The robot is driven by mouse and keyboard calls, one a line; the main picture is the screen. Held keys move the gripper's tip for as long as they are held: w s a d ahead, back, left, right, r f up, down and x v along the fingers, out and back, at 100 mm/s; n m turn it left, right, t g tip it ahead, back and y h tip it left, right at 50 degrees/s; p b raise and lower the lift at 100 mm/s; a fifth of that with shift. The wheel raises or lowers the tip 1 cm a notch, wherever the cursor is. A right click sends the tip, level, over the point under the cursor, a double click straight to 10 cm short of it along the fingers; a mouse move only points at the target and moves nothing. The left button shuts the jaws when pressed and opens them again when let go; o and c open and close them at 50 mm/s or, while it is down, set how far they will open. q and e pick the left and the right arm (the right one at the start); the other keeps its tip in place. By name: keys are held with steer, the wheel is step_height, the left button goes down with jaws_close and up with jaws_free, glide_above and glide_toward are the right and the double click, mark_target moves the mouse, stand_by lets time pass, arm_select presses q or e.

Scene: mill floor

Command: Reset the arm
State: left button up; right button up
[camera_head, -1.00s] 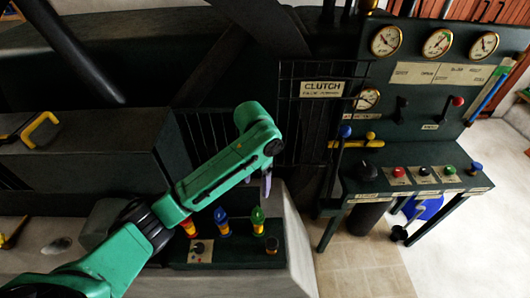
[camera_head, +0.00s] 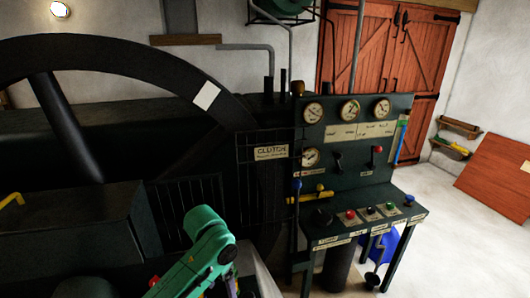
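My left arm is green and comes in from the bottom of the head view, left of centre. Its rounded wrist stands in front of the dark machine (camera_head: 185,200). My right arm and gripper are not in view.
A control desk (camera_head: 375,222) with red, green and blue buttons stands right of my arm, below a gauge panel (camera_head: 345,140). A mesh guard with a CLUTCH sign (camera_head: 271,152) is beside it. A large flywheel (camera_head: 62,125) fills the left. Pale floor (camera_head: 440,250) lies clear at right.

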arm_select(q)
steer(key=s+f+n+t+h, duration=0.1)
steer(key=s+f+t+h, duration=0.1)
steer(key=s+f, duration=0.4)
steer(key=s+a+f+n+t+y, duration=0.1)
steer(key=s+a+f+n+y, duration=0.15)
steer(key=s+a, duration=0.8)
step_height(320, 180, down, 28)
steer(key=a+g+b, duration=0.1)
steer(key=a+b, duration=0.1)
steer(key=b, duration=0.4)
steer(key=s+a+f+g+b, duration=0.1)
steer(key=s+f+b, duration=0.4)
steer(key=s+f, duration=1.2)
step_height(320, 180, down, 3)
steer(key=shift+s+a+f, duration=0.15)
steer(key=shift+s+a, duration=0.25)
steer(key=shift+a, duration=0.3)
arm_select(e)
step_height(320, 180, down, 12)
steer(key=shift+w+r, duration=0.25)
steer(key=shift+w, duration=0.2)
